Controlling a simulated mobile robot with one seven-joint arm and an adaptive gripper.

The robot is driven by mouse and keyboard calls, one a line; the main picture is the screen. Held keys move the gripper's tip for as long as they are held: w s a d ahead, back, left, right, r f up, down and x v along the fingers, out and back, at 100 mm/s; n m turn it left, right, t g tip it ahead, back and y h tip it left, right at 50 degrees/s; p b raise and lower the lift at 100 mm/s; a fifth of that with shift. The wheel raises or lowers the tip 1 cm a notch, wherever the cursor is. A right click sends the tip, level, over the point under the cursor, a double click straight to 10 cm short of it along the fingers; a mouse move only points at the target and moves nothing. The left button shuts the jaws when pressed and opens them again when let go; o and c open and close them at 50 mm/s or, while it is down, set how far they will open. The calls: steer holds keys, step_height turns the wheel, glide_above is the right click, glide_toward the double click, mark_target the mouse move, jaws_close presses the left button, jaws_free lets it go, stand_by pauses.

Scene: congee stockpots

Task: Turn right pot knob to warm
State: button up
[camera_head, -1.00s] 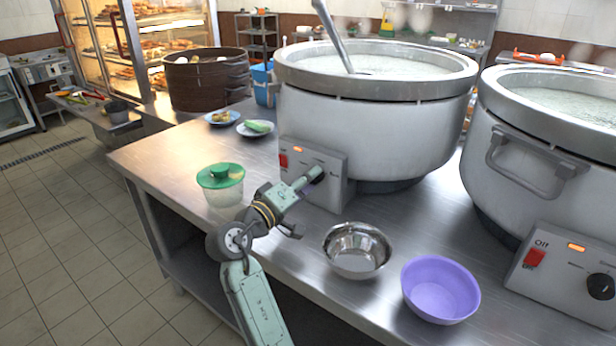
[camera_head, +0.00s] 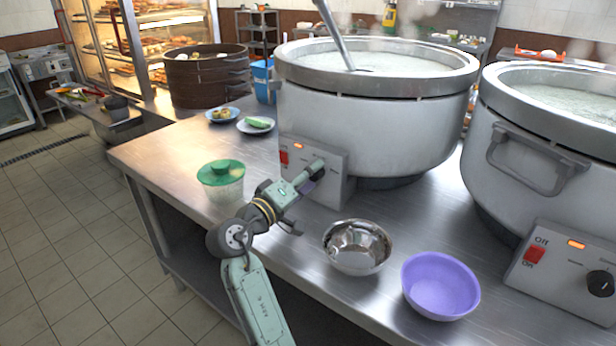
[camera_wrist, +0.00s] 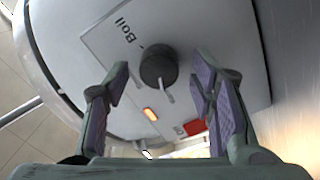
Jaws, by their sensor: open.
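The right pot (camera_head: 480,185) shows its control panel at the lower right, with a black knob (camera_head: 600,284), a lit orange light and a red switch (camera_head: 535,256). My gripper (camera_head: 306,196) is at the left pot's control panel (camera_head: 335,172), away from the right pot. In the wrist view the open fingers (camera_wrist: 160,78) are on either side of a black knob (camera_wrist: 158,67) on that panel, with no clear contact. The panel reads "Boil" and has a lit orange light and a red switch. In the head view my gripper hides this knob.
A metal bowl (camera_head: 357,247) and a purple bowl (camera_head: 440,286) stand on the steel counter (camera_head: 170,160) right of my gripper. A green-lidded container (camera_head: 221,180) stands to its left. Two small plates and a dark steamer (camera_head: 207,80) are farther back.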

steer(key=v, duration=1.2)
